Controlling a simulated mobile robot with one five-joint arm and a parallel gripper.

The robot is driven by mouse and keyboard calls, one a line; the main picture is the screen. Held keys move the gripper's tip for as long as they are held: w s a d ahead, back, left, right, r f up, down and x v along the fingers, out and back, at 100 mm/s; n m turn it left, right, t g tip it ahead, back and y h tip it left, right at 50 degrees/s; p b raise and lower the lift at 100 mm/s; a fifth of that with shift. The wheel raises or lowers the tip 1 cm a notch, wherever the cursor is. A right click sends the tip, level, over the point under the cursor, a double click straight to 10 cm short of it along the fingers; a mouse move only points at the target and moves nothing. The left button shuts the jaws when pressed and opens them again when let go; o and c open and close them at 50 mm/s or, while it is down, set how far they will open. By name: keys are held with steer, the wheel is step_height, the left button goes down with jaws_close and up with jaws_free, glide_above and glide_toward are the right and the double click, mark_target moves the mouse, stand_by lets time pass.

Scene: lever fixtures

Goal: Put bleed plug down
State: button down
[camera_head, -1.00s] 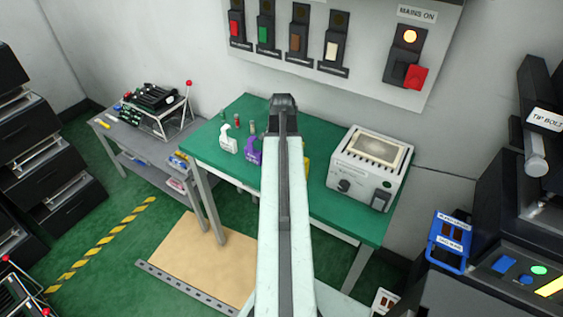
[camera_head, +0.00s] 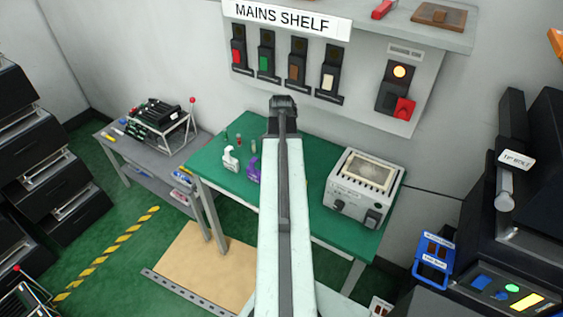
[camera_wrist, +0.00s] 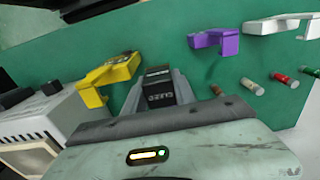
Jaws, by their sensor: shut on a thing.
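My gripper (camera_wrist: 160,90) is shut on a black block with white lettering, which I take to be the bleed plug (camera_wrist: 158,82). It is held over the green table (camera_wrist: 205,62); I cannot tell whether its far end touches the tabletop. The green table (camera_head: 222,167) stands against the wall. A yellow holder (camera_wrist: 110,76) lies left of the gripper in the wrist view. A purple holder (camera_wrist: 216,40) and a white holder (camera_wrist: 285,24) lie to the right.
A grey box device (camera_head: 363,188) occupies the table's right side. A wall panel (camera_head: 365,85) with switches is behind, and a grey side table (camera_head: 150,150) is left.

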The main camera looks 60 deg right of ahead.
step_height(320, 180, up, 8)
steer(key=p, duration=0.6)
steer(key=shift+r, duration=0.1)
